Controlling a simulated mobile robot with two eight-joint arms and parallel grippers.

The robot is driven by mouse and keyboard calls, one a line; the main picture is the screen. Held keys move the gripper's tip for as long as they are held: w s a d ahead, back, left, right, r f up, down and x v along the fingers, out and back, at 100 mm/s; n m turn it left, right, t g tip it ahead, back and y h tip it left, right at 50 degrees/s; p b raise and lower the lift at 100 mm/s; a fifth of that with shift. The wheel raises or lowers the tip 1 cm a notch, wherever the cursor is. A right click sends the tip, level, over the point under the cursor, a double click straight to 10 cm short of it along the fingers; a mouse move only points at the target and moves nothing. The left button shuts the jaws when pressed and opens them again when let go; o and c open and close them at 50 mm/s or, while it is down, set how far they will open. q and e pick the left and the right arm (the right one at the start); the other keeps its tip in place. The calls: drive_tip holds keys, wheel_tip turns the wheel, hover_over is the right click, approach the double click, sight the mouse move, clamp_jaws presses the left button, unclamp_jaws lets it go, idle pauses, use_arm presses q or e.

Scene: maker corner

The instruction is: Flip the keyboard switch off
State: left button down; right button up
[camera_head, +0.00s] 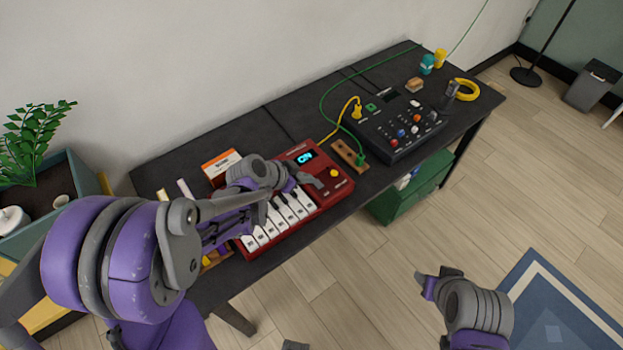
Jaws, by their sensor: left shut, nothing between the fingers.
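The red keyboard (338,186) lies on the dark table, with white and black keys at its front. Its small display (305,158) is lit in cyan, and a yellow round button (334,173) sits near its right end. My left gripper (311,183) is shut and empty over the keyboard's upper right part, beside the display and left of the yellow button. I cannot tell whether it touches the panel. The switch cannot be made out; the gripper and arm cover part of the keyboard. My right gripper (432,284) hangs over the floor, away from the table.
A black mixer box (393,128) with coloured knobs stands right of the keyboard on the table (262,122). Green and yellow cables run to it. A wooden block (350,153) lies between them. A green drawer box (427,181) is under the table. A plant (35,135) stands at left.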

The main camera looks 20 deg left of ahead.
use_arm(q)
drive_tip(key=v, duration=0.5)
drive_tip(key=shift+s+d+r, duration=0.1)
drive_tip(key=shift+d, duration=0.05)
drive_tip(key=b, duration=0.2)
drive_tip(key=w+a+b, duration=0.1)
drive_tip(key=b, duration=0.2)
drive_tip(key=shift+w+r+y+b, duration=0.25)
drive_tip(key=shift+w+y+b, duration=0.05)
drive_tip(key=shift+b, duration=0.05)
